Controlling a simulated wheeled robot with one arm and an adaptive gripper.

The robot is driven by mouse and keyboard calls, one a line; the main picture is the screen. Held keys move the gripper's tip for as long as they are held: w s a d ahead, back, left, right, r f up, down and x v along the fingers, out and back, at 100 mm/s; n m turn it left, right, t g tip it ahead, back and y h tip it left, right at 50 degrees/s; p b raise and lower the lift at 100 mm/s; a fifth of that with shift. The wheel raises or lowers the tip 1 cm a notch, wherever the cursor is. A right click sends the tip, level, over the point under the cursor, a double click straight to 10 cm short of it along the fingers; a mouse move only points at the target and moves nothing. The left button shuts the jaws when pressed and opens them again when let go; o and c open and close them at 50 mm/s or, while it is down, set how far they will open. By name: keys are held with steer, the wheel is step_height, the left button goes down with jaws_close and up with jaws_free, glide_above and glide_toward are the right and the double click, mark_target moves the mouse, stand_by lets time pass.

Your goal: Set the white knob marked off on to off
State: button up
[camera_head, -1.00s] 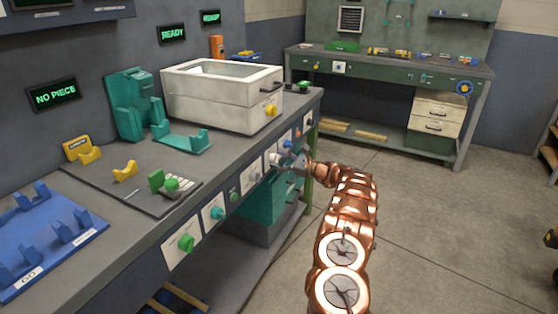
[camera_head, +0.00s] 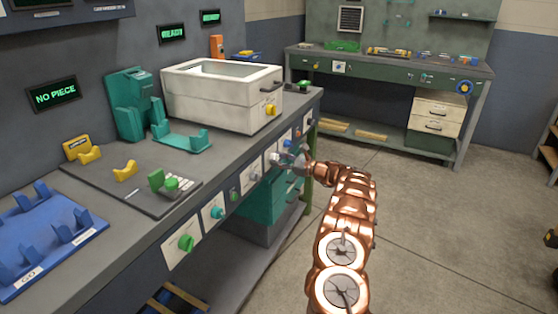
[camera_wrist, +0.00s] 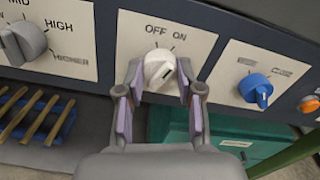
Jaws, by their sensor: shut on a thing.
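The white knob (camera_wrist: 157,64) sits on a pale plate (camera_wrist: 207,42) marked OFF and ON, in the upper middle of the wrist view. A small dark mark shows on its lower right side. I cannot tell surely which label it points to. My gripper (camera_wrist: 161,76) has one finger on each side of the knob and is shut on it. In the head view my gripper (camera_head: 286,158) is at the bench's front panel, and I cannot make out the knob there.
A blue knob (camera_wrist: 256,88) and an orange button (camera_wrist: 308,103) are to the right in the wrist view. A grey knob (camera_wrist: 24,41) is to the left. A green cabinet (camera_head: 262,204) stands under the bench. The floor to the right is open.

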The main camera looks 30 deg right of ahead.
steer(key=shift+f+b, duration=0.1)
steer(key=shift+b, duration=0.2)
steer(key=shift+n+b, duration=4.5)
steer(key=shift+b, duration=1.3)
steer(key=o, duration=1.1)
steer(key=shift+o, duration=0.2)
